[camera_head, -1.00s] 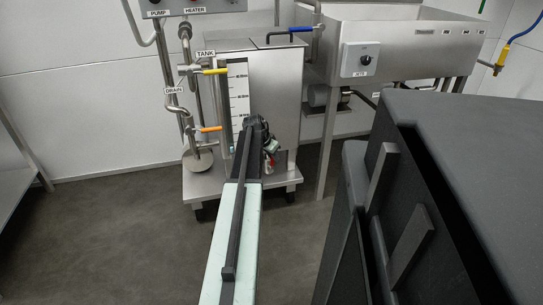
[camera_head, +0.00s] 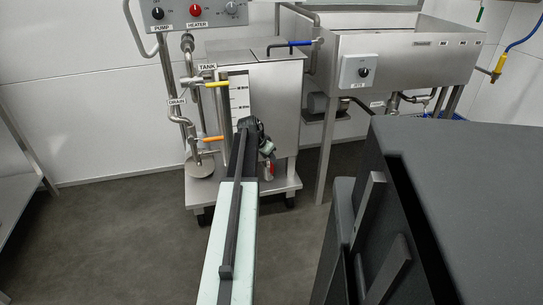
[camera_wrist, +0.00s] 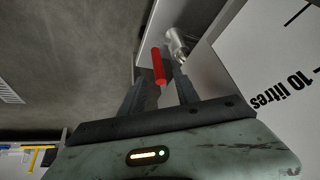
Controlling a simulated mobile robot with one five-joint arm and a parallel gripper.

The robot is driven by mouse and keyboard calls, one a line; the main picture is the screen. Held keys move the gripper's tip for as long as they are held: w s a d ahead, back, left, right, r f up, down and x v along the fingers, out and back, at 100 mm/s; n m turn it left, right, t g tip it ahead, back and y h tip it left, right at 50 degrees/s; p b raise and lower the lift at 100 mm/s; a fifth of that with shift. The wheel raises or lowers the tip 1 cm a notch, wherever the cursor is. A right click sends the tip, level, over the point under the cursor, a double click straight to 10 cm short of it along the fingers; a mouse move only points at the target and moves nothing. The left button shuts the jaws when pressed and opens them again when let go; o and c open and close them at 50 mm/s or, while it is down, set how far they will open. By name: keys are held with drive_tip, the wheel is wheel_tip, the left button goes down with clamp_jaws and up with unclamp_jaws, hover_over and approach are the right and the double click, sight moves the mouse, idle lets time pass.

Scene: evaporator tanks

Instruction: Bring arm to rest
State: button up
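My arm reaches forward in the head view to the front of the steel tank (camera_head: 285,95). Its dark wrist and my gripper (camera_head: 266,148) are low, by the tank's front, and small there. In the wrist view my gripper (camera_wrist: 164,80) has its two dark fingers apart. A red valve handle (camera_wrist: 158,66) shows between or just beyond the fingertips, with a gap on its right side, so the gripper looks open. Whether a finger touches the handle I cannot tell. The red handle also shows in the head view (camera_head: 268,171). A metal fitting (camera_wrist: 176,42) is beside it.
Drain pipes with a yellow handle (camera_head: 217,84) and an orange handle (camera_head: 212,139) stand left of the arm. A steel sink unit (camera_head: 405,52) is at the right. The tank stands on a wheeled base (camera_head: 240,190). Floor (camera_head: 110,235) at left is clear.

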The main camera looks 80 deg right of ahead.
drive_tip(key=shift+v, duration=0.95)
